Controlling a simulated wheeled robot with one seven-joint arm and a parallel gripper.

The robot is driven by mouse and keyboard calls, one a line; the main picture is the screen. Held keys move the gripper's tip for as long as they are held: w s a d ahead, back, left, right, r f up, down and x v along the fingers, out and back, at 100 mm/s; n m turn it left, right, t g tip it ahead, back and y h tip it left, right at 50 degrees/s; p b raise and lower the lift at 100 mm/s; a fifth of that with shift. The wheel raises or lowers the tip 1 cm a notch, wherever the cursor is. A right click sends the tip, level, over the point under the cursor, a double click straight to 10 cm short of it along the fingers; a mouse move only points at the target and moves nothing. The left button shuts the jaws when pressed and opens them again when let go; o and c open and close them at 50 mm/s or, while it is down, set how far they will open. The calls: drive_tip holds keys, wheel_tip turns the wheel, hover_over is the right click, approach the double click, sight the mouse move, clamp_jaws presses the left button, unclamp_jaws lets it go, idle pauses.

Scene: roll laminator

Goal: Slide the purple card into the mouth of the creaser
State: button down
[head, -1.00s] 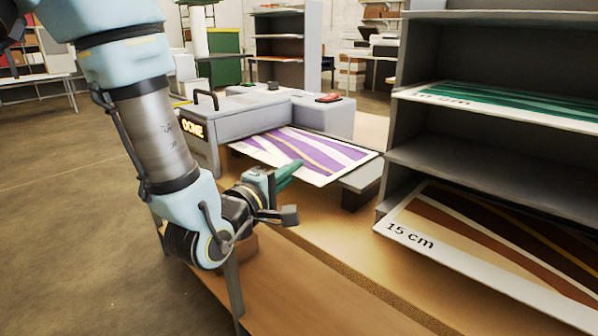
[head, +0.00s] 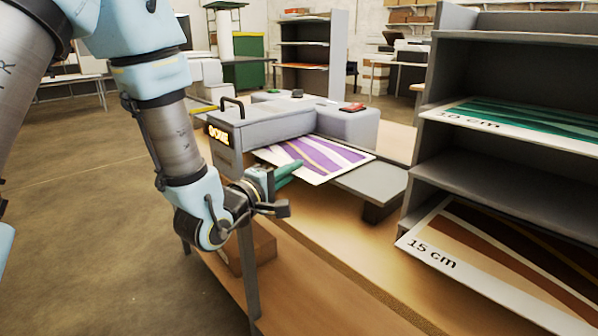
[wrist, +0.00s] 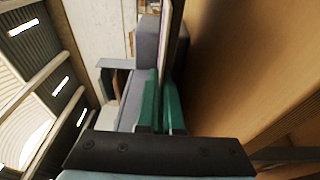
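The purple card (head: 318,156), white-bordered with purple and tan stripes, lies flat, level with the mouth of the grey creaser (head: 265,128). Its far left end is hidden by the creaser body and appears to be inside the mouth. The creaser carries a lit sign and a black handle. My gripper (head: 291,172) is at the card's near edge, its green fingers closed over that edge. In the wrist view my gripper (wrist: 163,105) has its two fingers close together on either side of the card (wrist: 175,35), which shows edge-on as a thin strip.
A grey feed table (head: 375,182) extends right of the creaser. A grey shelf rack (head: 425,170) at right holds a green-striped sheet (head: 520,118) marked 10 cm and a brown one (head: 500,255) marked 15 cm. The wooden bench (head: 345,232) is bare in front.

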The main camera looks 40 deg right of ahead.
sight(274, 161)
drive_tip(key=shift+w+d+p, duration=0.15)
drive_tip(key=shift+w+p, duration=0.35)
drive_tip(key=shift+w, duration=2.6)
drive_tip(key=shift+f, duration=0.15)
drive_tip(key=c, duration=1)
unclamp_jaws()
drive_tip(key=s+a+p, duration=0.1)
drive_tip(key=a+p, duration=0.6)
drive_tip(key=a, duration=0.3)
drive_tip(key=shift+s+a, duration=0.3)
drive_tip(key=shift+s, duration=0.05)
